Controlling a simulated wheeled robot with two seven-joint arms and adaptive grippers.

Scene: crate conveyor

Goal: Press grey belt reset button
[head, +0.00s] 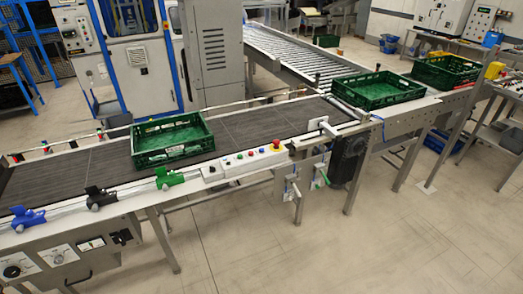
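A white control box (244,164) is mounted on the near side rail of the dark conveyor belt (240,128). It carries a row of small coloured buttons, with a red emergency-stop knob (276,143) on a yellow base at its right end. The buttons are too small for me to tell which one is the grey reset button. A green crate (172,151) sits on the belt, behind and left of the control box. Neither of my grippers is in view.
Blue (28,219), black (99,198) and green (168,178) clamp-like parts line the near rail on the left. Two more green crates (376,103) (445,71) stand on the right-hand conveyor. The floor (330,240) in front is clear.

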